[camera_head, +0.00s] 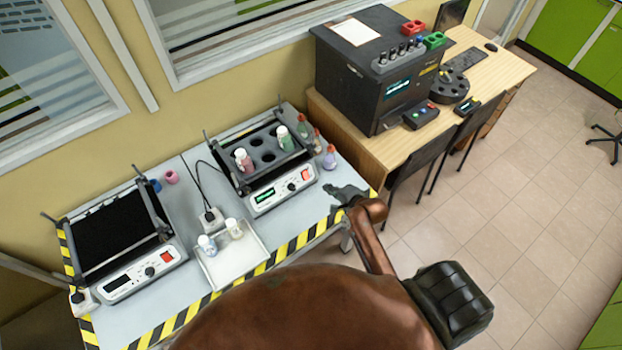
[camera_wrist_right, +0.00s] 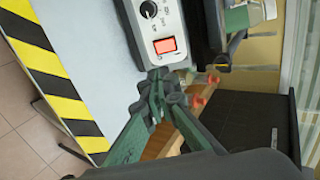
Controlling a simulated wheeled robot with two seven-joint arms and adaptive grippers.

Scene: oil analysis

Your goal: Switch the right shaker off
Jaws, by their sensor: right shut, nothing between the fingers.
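The right shaker (camera_head: 262,168) stands at the back right of the grey table. Its front panel has a lit green display, a black knob and a red switch (camera_head: 306,174). The red switch also shows in the right wrist view (camera_wrist_right: 165,45), beside the knob. My right gripper (camera_head: 338,191) is just to the right of the panel, near the table's edge. In the right wrist view its fingers (camera_wrist_right: 159,74) are shut and empty, with the tips close to the panel's end by the switch. Whether they touch the panel cannot be told. My left gripper is not in view.
Bottles stand in the right shaker's holder, and small bottles (camera_head: 329,157) stand right of it. The left shaker (camera_head: 110,240) is at the left. A white tray (camera_head: 232,274) with two bottles lies between. A black analyser (camera_head: 372,75) stands on the wooden desk.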

